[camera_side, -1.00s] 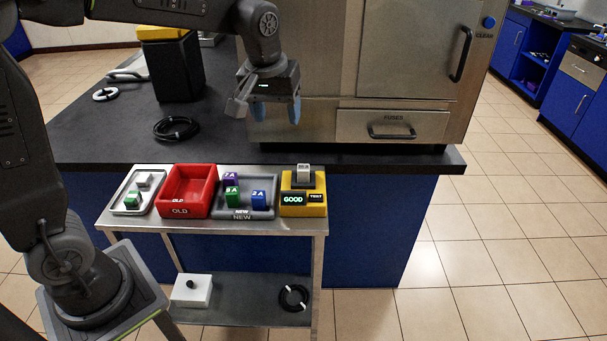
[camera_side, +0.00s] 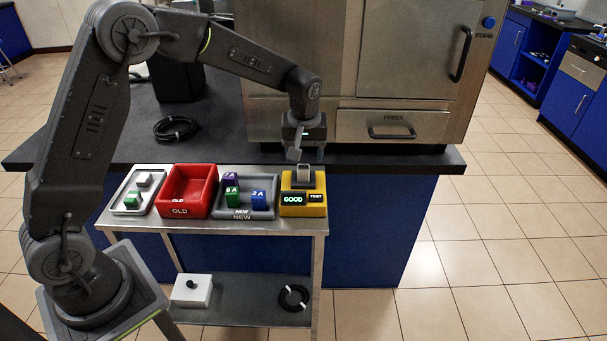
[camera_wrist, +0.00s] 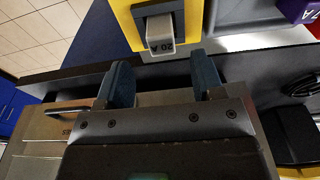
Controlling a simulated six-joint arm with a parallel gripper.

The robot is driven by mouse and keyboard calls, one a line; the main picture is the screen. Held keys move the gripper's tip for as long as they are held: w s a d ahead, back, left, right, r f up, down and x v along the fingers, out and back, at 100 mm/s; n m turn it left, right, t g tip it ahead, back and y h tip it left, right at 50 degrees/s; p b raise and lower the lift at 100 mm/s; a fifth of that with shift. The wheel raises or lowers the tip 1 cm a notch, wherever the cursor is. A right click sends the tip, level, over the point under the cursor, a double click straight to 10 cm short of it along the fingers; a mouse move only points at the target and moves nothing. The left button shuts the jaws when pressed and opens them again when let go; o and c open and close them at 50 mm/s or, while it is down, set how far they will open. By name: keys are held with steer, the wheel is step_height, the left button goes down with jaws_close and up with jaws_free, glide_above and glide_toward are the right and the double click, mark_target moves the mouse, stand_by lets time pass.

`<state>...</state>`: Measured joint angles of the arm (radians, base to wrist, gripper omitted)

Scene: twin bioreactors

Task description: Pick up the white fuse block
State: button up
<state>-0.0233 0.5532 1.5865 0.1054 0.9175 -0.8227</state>
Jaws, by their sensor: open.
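A white fuse block (camera_side: 304,174) stands upright in the slot of the yellow tester (camera_side: 288,210), whose display reads GOOD. In the wrist view the white fuse block (camera_wrist: 160,30) bears the marking 20 A and sits in the yellow tester (camera_wrist: 193,20). My gripper (camera_side: 308,154) is above the tester and open. In the wrist view the fingertips of my gripper (camera_wrist: 162,70) are spread apart with nothing between them, and the block lies just beyond them, apart from both. A second white block (camera_side: 143,179) lies in the grey tray at the left beside a green one.
A red OLD bin (camera_side: 190,187) and a grey NEW bin (camera_side: 246,213) with purple, green and blue fuses stand left of the tester. The dark counter and the steel cabinet (camera_side: 415,80) with its FUSES drawer (camera_side: 392,127) rise behind.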

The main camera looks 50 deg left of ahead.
mark_target(304, 167)
steer(key=shift+w+a+f, duration=0.1)
steer(key=shift+a+f, duration=0.05)
steer(key=shift+f, duration=1.2)
steer(key=shift+a+f, duration=0.15)
steer(key=shift+f, duration=1.2)
steer(key=shift+c, duration=0.3)
steer(key=c, duration=1)
steer(key=shift+r, duration=0.2)
